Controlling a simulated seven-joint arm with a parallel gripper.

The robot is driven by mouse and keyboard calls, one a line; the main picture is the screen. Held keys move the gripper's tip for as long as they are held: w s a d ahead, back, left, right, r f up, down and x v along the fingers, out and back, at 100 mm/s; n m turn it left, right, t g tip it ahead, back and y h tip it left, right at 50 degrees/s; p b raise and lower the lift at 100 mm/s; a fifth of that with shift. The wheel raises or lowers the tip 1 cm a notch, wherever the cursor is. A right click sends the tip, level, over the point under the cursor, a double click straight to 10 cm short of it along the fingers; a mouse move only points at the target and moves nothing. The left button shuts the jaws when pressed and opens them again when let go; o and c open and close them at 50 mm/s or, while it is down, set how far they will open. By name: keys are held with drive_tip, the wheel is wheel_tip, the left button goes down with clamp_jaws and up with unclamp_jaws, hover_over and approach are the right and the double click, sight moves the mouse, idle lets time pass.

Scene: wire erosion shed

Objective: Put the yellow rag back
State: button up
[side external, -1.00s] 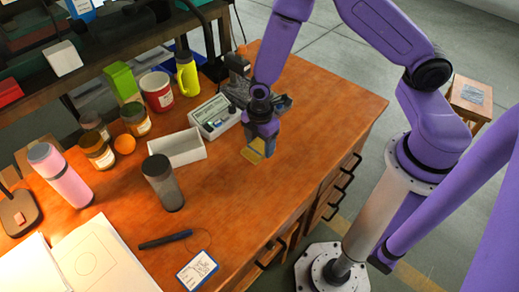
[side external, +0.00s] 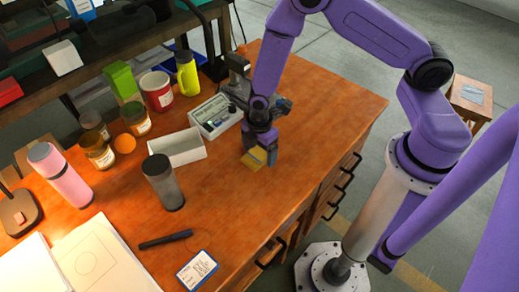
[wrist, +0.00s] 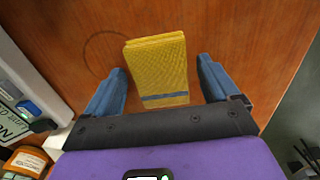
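The yellow rag (side external: 252,160) is a folded pad with a blue stripe, on the wooden table right of the white open tray (side external: 179,148). In the wrist view the rag (wrist: 158,72) is between my gripper's blue fingers, with a gap on either side. My gripper (side external: 261,154) points down at the rag and is open. One finger hides part of the rag in the side view.
A boxed instrument (side external: 215,116) lies close behind my gripper. The table's front right is clear.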

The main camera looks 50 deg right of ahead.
sight(259, 152)
wheel_tip(259, 152, up, 12)
drive_tip(key=s+d+r+m, duration=0.2)
drive_tip(key=s+r, duration=0.6)
drive_tip(key=s, duration=0.2)
drive_tip(key=s+d+r+m, duration=0.3)
drive_tip(key=s+r, duration=0.4)
drive_tip(key=s, duration=0.4)
drive_tip(key=shift+d+r, duration=0.15)
drive_tip(key=shift+r, duration=0.2)
